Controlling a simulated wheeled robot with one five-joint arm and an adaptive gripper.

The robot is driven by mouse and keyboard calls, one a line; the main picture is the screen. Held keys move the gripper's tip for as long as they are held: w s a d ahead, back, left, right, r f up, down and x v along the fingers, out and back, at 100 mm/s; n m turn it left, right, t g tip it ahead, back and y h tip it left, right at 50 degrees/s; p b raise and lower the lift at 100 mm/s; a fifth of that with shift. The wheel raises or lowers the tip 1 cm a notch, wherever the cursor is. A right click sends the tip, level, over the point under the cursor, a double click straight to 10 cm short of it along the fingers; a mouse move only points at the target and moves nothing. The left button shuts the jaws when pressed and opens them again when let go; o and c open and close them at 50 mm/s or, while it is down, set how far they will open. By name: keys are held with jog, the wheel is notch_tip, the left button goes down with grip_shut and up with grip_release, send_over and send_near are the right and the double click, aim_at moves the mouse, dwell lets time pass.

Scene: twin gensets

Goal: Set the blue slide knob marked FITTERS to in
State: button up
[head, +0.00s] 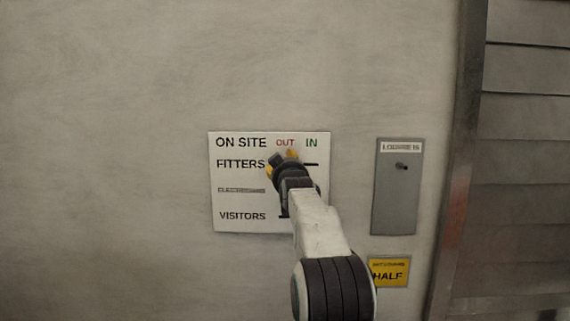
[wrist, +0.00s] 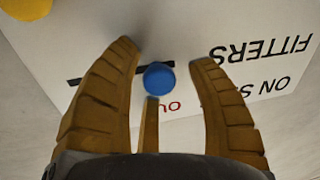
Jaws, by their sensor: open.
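The blue slide knob (wrist: 159,78) sits on the FITTERS row of the white ON SITE board (head: 240,206). In the wrist view, where the lettering is upside down, it is at one end of its dark slot (wrist: 95,78), beside the red OUT lettering. The slot runs from the knob toward the picture's left, which is the IN side. My gripper (wrist: 165,58) is open, with one finger on each side of the knob and a visible gap to both. In the head view my gripper (head: 281,163) covers the knob, and a bit of slot (head: 311,164) shows under IN.
A yellow knob (wrist: 25,8) shows at the wrist view's upper left corner. Right of the board are a grey panel (head: 394,205) with a small dark knob, a yellow HALF sign (head: 389,279) and a louvred shutter (head: 525,150). The wall left of the board is bare.

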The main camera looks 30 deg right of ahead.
jog(key=shift+o, duration=0.2)
grip_shut()
dwell(0.5)
